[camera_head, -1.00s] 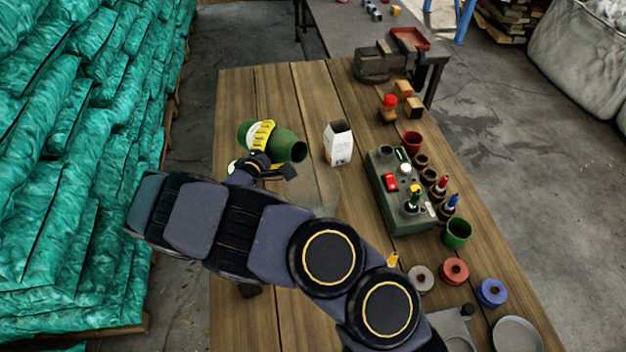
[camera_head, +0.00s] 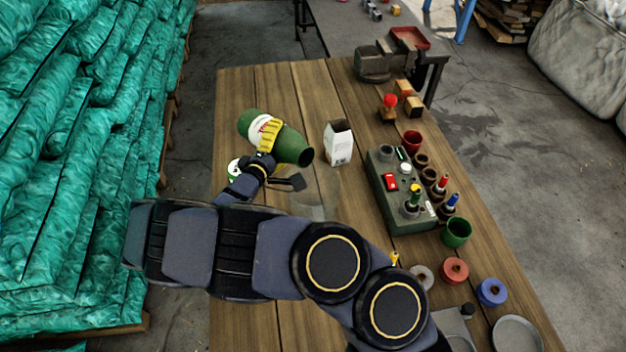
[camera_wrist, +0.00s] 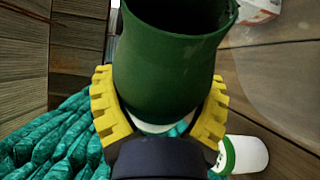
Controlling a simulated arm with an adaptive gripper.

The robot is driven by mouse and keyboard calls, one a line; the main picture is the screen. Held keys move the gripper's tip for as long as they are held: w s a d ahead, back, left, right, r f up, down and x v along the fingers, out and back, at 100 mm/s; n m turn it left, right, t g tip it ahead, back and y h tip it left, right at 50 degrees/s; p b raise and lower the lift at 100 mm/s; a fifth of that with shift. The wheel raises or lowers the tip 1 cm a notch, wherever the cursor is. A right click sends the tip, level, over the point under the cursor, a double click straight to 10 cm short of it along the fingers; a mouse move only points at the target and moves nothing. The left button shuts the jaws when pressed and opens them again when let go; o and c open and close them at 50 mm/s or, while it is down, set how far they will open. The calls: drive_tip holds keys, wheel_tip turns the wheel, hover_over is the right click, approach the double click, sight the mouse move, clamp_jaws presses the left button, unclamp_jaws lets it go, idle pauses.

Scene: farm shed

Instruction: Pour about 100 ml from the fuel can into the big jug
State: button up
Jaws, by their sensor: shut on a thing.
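My gripper (camera_head: 269,135) is shut on a green can with a white label (camera_head: 292,146), which I take to be the fuel can. The can is tilted, its open dark mouth facing down and to the right. In the wrist view, the yellow fingers of my gripper (camera_wrist: 160,80) clasp both sides of the green can (camera_wrist: 165,75). A clear, see-through vessel (camera_head: 322,205), probably the big jug, stands below and right of the can's mouth, partly hidden by my arm. Its faint outline shows in the wrist view (camera_wrist: 282,75). I cannot see any liquid.
A white carton (camera_head: 339,144) stands close right of the can's mouth. A white container with a green rim (camera_head: 235,168) stands left of my gripper. A grey control box (camera_head: 398,205), several small cups and spools lie farther right. Stacked teal sacks (camera_head: 70,150) line the left.

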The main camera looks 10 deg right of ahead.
drive_tip(key=shift+r+m, duration=0.3)
drive_tip(key=shift+m, duration=0.1)
drive_tip(key=shift+w+a+r, duration=0.1)
drive_tip(key=shift+w+a, duration=0.2)
drive_tip(key=shift+a, duration=0.05)
idle(0.4)
drive_tip(key=shift+m+t+p, duration=0.3)
drive_tip(key=shift+m+p, duration=0.1)
drive_tip(key=shift+p, duration=0.1)
idle(1.4)
drive_tip(key=shift+r, duration=0.1)
drive_tip(key=shift+w+f+n, duration=0.25)
drive_tip(key=shift+f+n, duration=0.4)
drive_tip(key=shift+n, duration=0.35)
drive_tip(key=shift+w+a+f+n+g, duration=0.25)
drive_tip(key=shift+w+f+n+g, duration=0.1)
drive_tip(key=shift+w+n+g, duration=0.3)
drive_tip(key=shift+s+n, duration=0.1)
drive_tip(key=shift+n, duration=0.25)
idle(0.8)
